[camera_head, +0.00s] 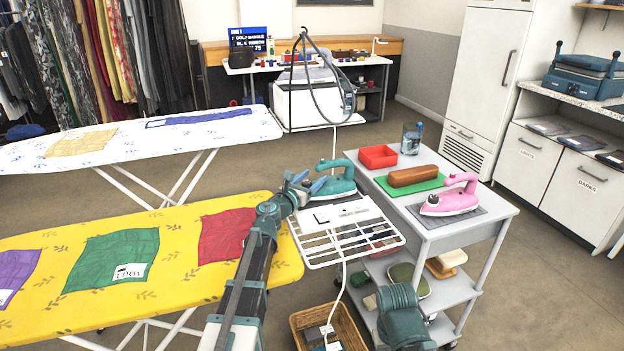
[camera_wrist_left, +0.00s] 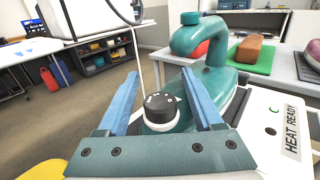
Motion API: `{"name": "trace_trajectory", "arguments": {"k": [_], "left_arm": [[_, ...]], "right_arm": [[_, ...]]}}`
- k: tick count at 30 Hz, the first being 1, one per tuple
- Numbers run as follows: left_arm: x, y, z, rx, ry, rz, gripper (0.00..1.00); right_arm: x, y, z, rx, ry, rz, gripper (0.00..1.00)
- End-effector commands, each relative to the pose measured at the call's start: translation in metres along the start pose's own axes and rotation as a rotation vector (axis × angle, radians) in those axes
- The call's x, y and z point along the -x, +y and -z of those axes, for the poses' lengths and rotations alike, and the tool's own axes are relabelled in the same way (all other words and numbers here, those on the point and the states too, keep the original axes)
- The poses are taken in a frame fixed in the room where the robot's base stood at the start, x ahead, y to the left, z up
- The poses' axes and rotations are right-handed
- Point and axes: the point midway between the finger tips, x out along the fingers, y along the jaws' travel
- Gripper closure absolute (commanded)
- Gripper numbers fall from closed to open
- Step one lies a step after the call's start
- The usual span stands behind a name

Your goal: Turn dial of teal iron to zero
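The teal iron (camera_head: 336,181) stands on a white rest plate at the end of the yellow ironing board. In the left wrist view the iron (camera_wrist_left: 213,88) fills the middle right, with its black dial (camera_wrist_left: 160,107) on a white collar facing me. My left gripper (camera_head: 303,184) is beside the iron's left end. In the wrist view its two blue fingers (camera_wrist_left: 160,92) are spread on either side of the dial, with gaps showing; I see no contact. A pale mark shows on the dial top, too small to read. My right gripper is out of view; only part of my right arm shows.
The white rest (camera_head: 340,212) carries a label reading "HEAT READY" and has a wire rack (camera_head: 350,246) in front. A grey cart (camera_head: 440,229) to the right holds a red tray (camera_head: 378,156), a brown block (camera_head: 413,175) and a pink iron (camera_head: 452,197). A wicker basket (camera_head: 299,322) stands below.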

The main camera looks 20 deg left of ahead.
Motion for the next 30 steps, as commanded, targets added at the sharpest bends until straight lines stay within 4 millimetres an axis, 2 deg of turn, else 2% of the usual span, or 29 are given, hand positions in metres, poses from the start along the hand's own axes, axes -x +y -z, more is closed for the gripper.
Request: {"name": "trace_trajectory", "arguments": {"k": [1,11,22,30], "left_arm": [[0.0001,0.0000,0.0000,0.000,0.000,0.000,0.41],[0.0002,0.0000,0.0000,0.000,0.000,0.000,1.00],[0.0008,0.0001,0.0000,0.000,0.000,-0.036,1.00],[0.0013,0.0035,0.0000,0.000,0.000,-0.209,1.00]], "right_arm": [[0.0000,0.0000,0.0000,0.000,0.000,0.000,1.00],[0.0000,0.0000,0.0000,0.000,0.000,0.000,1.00],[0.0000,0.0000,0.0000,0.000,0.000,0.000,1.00],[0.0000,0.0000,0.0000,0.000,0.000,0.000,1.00]]}}
